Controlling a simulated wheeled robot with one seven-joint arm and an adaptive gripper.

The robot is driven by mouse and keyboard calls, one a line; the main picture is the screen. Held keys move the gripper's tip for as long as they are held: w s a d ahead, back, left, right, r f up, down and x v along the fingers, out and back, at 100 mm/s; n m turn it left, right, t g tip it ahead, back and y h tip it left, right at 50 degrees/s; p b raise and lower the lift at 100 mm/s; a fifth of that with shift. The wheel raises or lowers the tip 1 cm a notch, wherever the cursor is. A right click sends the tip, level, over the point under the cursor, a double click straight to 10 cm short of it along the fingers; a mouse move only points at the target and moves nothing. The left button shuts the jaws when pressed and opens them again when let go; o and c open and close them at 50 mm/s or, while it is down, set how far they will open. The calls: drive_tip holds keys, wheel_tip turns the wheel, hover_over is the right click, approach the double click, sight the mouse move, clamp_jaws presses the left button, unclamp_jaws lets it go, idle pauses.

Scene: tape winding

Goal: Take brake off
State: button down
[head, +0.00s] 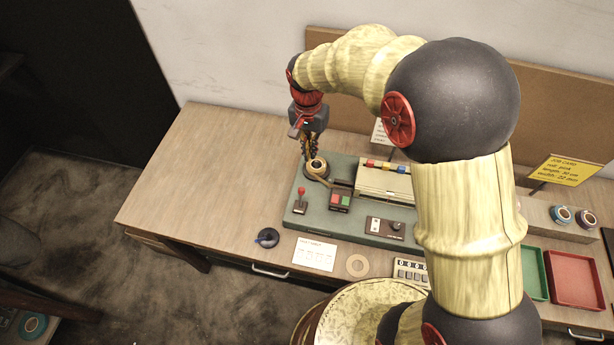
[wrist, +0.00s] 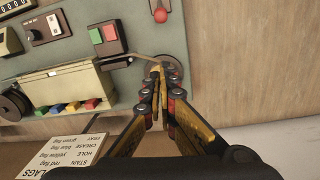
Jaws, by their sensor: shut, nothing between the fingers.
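A lever with a red ball knob (head: 301,193) stands upright at the near left corner of the green winding machine (head: 293,217). The red knob also shows at the top of the wrist view (wrist: 188,15). No brake label is readable, so I cannot tell for sure that this lever is the brake. My gripper (head: 311,154) is shut and empty, pointing down over the tape reel (head: 318,168) behind the lever. In the wrist view my gripper's fingertips (wrist: 159,74) hide part of the reel (wrist: 178,64); I cannot tell whether they touch it.
A green and red button box (head: 340,200) sits right of the lever. A cream box with colored tabs (head: 384,183) stands behind it. The table's left side (head: 212,165) is clear.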

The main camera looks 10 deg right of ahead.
sight(301, 198)
drive_tip(key=shift+f, duration=0.1)
drive_tip(key=f, duration=0.3)
drive_tip(key=f+b, duration=0.1)
drive_tip(key=f, duration=0.6)
drive_tip(key=shift+s+d+b, duration=0.2)
drive_tip(key=shift+d+b, duration=0.05)
drive_tip(key=shift+b, duration=0.1)
drive_tip(key=s, duration=0.1)
drive_tip(key=s+a+r, duration=0.1)
drive_tip(key=shift+s+a+r, duration=0.2)
drive_tip(key=shift+s+a, duration=0.05)
drive_tip(key=shift+s, duration=0.05)
drive_tip(key=shift+s+a+r, duration=0.1)
drive_tip(key=shift+s+a, duration=0.1)
drive_tip(key=shift+s, duration=0.1)
drive_tip(key=shift+s+a+r+t+b, duration=0.1)
drive_tip(key=shift+s+r+t+b, duration=0.15)
drive_tip(key=shift+b, duration=0.25)
